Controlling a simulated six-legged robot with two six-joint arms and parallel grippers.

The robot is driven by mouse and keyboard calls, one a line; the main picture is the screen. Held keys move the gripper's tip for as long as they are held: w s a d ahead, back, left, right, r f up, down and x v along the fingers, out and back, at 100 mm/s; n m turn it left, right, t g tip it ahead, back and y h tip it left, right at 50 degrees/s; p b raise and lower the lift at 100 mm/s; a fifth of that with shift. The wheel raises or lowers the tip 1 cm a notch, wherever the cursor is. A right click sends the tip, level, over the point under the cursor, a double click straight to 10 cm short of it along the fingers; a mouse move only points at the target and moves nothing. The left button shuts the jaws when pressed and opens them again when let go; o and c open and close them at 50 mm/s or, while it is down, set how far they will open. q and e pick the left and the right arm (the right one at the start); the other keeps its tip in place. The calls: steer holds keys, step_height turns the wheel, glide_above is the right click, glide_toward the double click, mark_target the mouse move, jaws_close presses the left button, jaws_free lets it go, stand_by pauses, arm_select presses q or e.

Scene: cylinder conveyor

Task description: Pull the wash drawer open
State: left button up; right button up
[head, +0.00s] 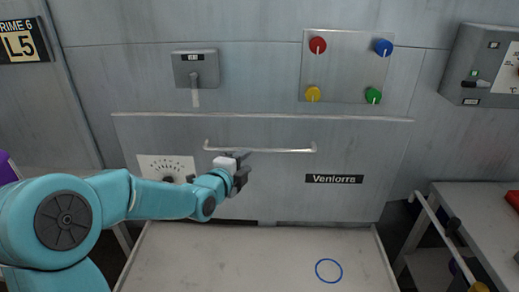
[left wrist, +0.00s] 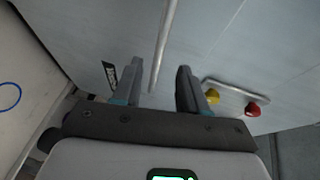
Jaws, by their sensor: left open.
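The wide grey front panel (head: 270,190) carries a black "Veniorra" label (head: 334,179) and a horizontal metal bar handle (head: 285,150). I take it for the wash drawer's front, and it looks flush and closed. My left gripper (head: 246,164) is open and empty at the left half of the handle, close to it. In the left wrist view, the handle (left wrist: 164,42) runs lengthwise into the gap between the two spread fingers (left wrist: 160,82). The fingers are not closed on it, and I cannot tell whether they touch it. My right gripper is out of view.
A pale work surface with a blue ring (head: 328,270) lies below the panel. A dial plate (head: 166,168) is behind my left arm. Above are a lever box (head: 195,69) and a plate with coloured knobs (head: 347,66). A side table (head: 485,225) stands right.

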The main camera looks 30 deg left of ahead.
mark_target(258, 151)
arm_select(q)
steer(key=p+x, duration=0.1)
steer(key=x, duration=0.8)
steer(key=shift+w+f, duration=0.1)
steer(key=shift+w, duration=0.3)
jaws_close()
